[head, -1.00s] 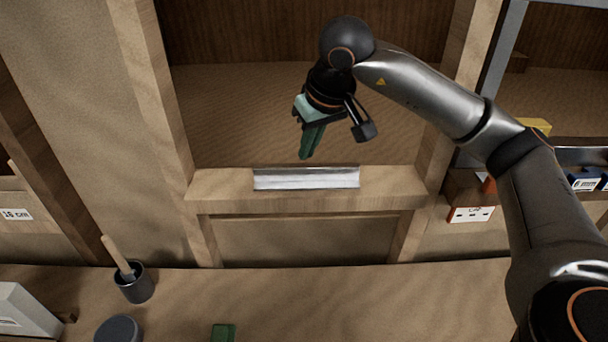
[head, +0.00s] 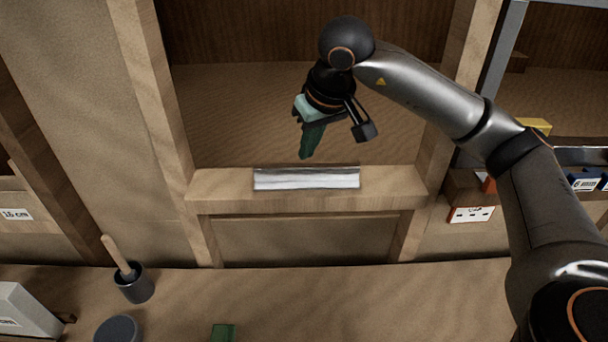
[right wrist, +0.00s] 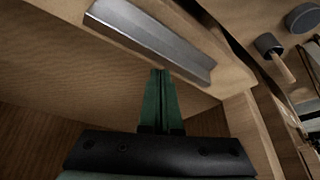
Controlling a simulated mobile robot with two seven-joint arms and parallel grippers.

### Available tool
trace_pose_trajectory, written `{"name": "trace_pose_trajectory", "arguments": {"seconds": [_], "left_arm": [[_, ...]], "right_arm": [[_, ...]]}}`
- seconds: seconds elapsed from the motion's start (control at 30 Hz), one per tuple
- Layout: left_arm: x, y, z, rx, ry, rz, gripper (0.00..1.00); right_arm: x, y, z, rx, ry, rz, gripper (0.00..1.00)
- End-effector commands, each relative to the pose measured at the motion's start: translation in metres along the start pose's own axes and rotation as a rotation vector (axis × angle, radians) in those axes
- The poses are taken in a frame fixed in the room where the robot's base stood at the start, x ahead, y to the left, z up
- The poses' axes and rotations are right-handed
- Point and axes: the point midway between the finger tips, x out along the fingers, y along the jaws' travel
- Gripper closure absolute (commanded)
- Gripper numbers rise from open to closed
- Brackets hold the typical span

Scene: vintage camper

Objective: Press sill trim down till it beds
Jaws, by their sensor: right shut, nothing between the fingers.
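The sill trim (head: 306,178) is a short silvery metal strip lying along the wooden sill (head: 395,186) at the front of the opening. It also shows in the right wrist view (right wrist: 150,40), beyond the fingertips. My right gripper (head: 308,155) is above and behind the trim in the head view, pointing down. Its green fingers are shut with nothing between them. In the right wrist view the fingertips (right wrist: 160,72) appear close to the trim's edge; I cannot tell whether they touch it. My left gripper is not in view.
Wooden posts (head: 150,100) flank the opening. On the bench in front are a dark cup with a wooden-handled tool (head: 135,287), a dark round object (head: 118,330) and a green block (head: 223,332). Labelled bins (head: 470,214) stand at right. The bench middle is clear.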

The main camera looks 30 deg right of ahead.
Motion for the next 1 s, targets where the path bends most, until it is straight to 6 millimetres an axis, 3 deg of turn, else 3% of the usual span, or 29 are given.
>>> {"name": "trace_pose_trajectory", "arguments": {"seconds": [1.0], "left_arm": [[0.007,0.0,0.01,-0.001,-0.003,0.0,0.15]], "right_arm": [[0.014,0.0,0.006,0.0,0.0,0.0,1.0]]}}
